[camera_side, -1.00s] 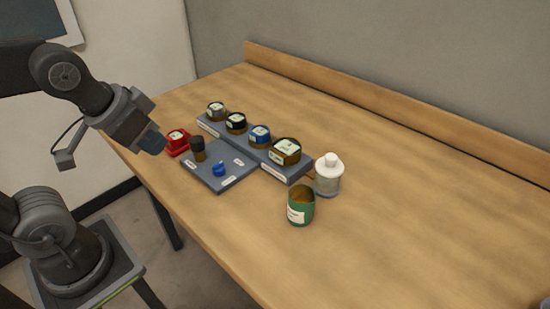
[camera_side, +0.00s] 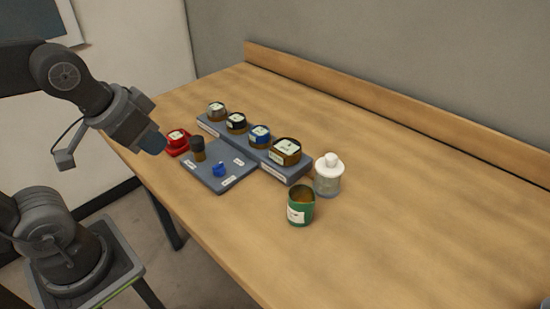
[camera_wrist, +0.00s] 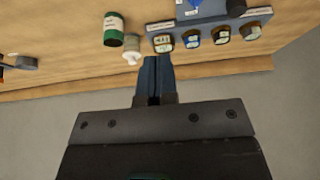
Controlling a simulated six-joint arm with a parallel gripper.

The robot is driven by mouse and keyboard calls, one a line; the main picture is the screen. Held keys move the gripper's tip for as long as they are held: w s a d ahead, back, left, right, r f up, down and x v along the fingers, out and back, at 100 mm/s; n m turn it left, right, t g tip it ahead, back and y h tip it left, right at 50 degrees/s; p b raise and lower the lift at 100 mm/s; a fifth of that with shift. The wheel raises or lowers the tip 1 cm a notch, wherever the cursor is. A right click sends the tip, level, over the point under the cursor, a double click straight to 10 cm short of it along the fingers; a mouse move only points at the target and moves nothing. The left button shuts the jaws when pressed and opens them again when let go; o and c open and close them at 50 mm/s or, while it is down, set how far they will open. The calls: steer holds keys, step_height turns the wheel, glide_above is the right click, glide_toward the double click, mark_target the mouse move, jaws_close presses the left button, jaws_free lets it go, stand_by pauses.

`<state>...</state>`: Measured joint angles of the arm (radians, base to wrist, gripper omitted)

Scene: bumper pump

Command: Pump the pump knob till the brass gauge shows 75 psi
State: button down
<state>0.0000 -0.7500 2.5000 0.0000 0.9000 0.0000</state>
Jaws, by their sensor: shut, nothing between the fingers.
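My gripper (camera_side: 153,143) is shut and empty, held in the air left of the grey panel, apart from everything. Its closed fingers (camera_wrist: 153,80) fill the middle of the wrist view. A black-topped upright knob (camera_side: 197,146) and a small blue knob (camera_side: 219,169) stand on the panel (camera_side: 212,184); I cannot tell for sure which is the pump knob. The brass-rimmed gauge (camera_side: 286,151) is at the right end of the gauge row and also shows in the wrist view (camera_wrist: 162,43). Its reading is too small to make out.
Silver (camera_side: 217,110), black (camera_side: 236,122) and blue (camera_side: 260,134) gauges share the rack. A red item (camera_side: 177,138) sits at the panel's left. A white-topped jar (camera_side: 328,178) and green can (camera_side: 300,207) stand right. The table's right side (camera_side: 420,210) is clear.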

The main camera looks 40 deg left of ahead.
stand_by(0.3)
steer(key=n+h, duration=0.7)
steer(key=n, duration=0.9)
glide_above(194, 140)
step_height(194, 140, down, 4)
steer(key=shift+f, duration=0.2)
steer(key=shift+f, duration=4.4)
steer(key=shift+f, duration=0.4)
